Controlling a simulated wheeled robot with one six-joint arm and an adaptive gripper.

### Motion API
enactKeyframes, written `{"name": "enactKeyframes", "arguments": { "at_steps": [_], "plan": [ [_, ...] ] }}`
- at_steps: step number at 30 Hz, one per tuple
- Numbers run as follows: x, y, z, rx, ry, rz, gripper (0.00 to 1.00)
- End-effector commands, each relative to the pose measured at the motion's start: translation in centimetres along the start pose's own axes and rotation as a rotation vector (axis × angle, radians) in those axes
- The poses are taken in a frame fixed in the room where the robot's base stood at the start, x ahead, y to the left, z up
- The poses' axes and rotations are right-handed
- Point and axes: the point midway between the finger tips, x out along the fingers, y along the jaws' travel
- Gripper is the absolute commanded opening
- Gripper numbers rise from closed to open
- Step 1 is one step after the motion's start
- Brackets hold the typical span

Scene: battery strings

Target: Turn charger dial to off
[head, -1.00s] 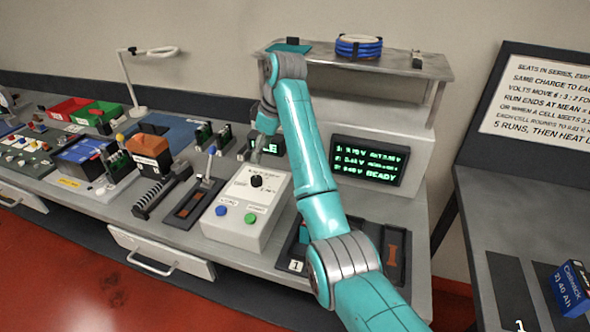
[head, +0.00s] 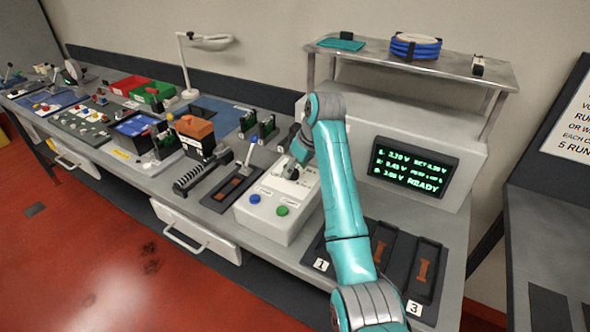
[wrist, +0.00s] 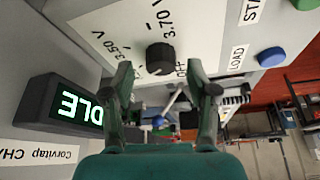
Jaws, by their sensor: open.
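The charger is a white box (head: 262,222) on the bench in the head view. Its black round dial (head: 291,174) sits on the sloped top face. In the wrist view the dial (wrist: 160,57) is close, with 3.50 V, 3.70 V and OFF printed around it. I cannot tell clearly which mark it points to. My gripper (wrist: 160,76) is open and empty, its fingertips on either side of the dial's line and seemingly just short of it. In the head view my gripper (head: 298,155) is just behind and above the dial, partly hidden by my arm.
A blue button (head: 254,198) and green button (head: 282,210) sit on the charger's front. A dark display (wrist: 75,105) ending in "DLE" is beside the dial. A lever switch (head: 240,178) stands left of the charger, battery slots (head: 425,270) right. The READY screen (head: 412,168) is behind.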

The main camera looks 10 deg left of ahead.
Motion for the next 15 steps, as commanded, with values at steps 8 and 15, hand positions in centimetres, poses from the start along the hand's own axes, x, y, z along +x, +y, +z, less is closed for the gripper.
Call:
{"name": "enactKeyframes", "arguments": {
  "at_steps": [8,15],
  "plan": [
    [1.5,0.0,0.0,-0.001,0.000,0.000,0.58],
    [1.5,0.0,0.0,-0.001,0.000,0.000,0.53]
  ]
}}
